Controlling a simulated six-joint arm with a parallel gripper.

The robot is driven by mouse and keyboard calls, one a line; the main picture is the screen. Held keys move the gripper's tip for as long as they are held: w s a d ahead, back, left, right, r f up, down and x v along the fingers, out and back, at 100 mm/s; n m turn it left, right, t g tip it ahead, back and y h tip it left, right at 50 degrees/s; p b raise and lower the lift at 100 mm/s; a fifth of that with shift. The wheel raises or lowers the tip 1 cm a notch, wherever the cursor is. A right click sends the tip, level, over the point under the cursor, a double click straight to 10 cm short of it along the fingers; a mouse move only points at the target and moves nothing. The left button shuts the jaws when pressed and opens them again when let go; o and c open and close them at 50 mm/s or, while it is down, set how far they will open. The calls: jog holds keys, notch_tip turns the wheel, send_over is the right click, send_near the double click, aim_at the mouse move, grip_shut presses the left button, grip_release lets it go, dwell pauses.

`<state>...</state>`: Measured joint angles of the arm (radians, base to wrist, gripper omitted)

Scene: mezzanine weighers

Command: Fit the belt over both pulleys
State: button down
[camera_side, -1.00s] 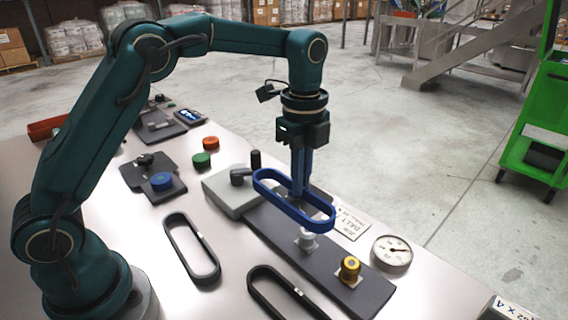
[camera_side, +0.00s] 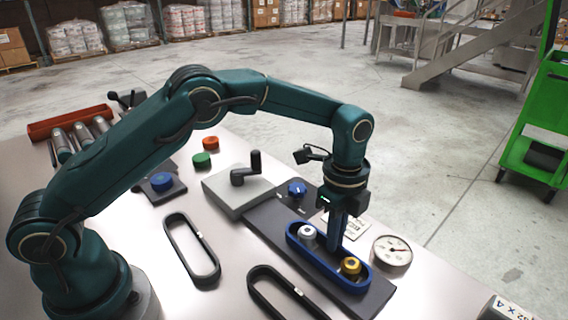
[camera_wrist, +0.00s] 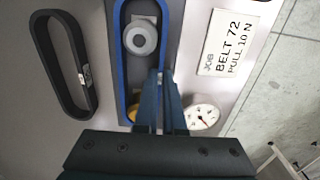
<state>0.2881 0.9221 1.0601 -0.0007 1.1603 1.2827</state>
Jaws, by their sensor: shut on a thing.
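The blue belt (camera_side: 318,266) is a long loop lying level at the two pulleys, and both stand inside its outline. The white pulley (camera_side: 308,232) is at its far left end, and the gold pulley (camera_side: 350,267) at its near right end. My gripper (camera_side: 335,247) points down and is shut on the belt's far long side, between the pulleys. In the wrist view the belt (camera_wrist: 119,60) runs around the white pulley (camera_wrist: 140,38); the gold pulley (camera_wrist: 132,113) is partly hidden. I cannot tell whether the belt sits fully in the grooves.
The pulleys stand on a dark plate (camera_side: 265,222) with a blue knob (camera_side: 297,189) and a grey crank block (camera_side: 240,192). A gauge (camera_side: 392,251) and a job card (camera_wrist: 228,43) are to the right. Two black belts (camera_side: 190,249) (camera_side: 284,294) lie in front.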

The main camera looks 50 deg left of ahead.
jog(key=shift+f, duration=0.1)
jog(key=c, duration=1.4)
grip_release()
jog(key=o, duration=0.4)
jog(key=shift+r, duration=6.05)
jog(key=shift+r, duration=0.1)
